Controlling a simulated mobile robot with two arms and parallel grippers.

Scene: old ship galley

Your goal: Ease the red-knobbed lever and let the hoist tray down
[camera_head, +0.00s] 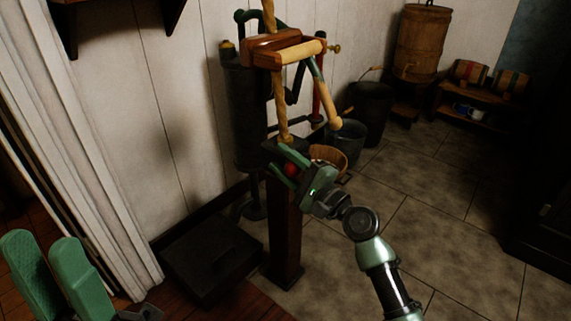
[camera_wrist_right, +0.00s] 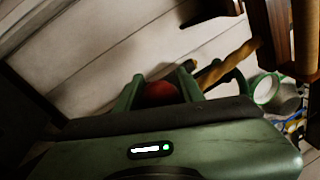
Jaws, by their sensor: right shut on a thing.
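The red knob (camera_head: 291,170) of the lever sits at the top of a dark wooden post (camera_head: 285,230). My right gripper (camera_head: 290,168) is shut on it, with a green finger on either side. The right wrist view also shows the red knob (camera_wrist_right: 160,93) between the two fingers. The lever's shaft is mostly hidden. A rope (camera_head: 279,105) hangs by a wooden roller frame (camera_head: 285,50) above the post. I cannot make out the hoist tray for certain. My left gripper (camera_head: 48,262) is at the lower left, empty, its fingers slightly apart.
A low dark box (camera_head: 210,255) lies on the floor left of the post. A dark cylinder (camera_head: 250,120) stands against the wall behind it. A wooden tub (camera_head: 328,158) and buckets (camera_head: 368,112) stand behind my right gripper. The tiled floor at right is clear.

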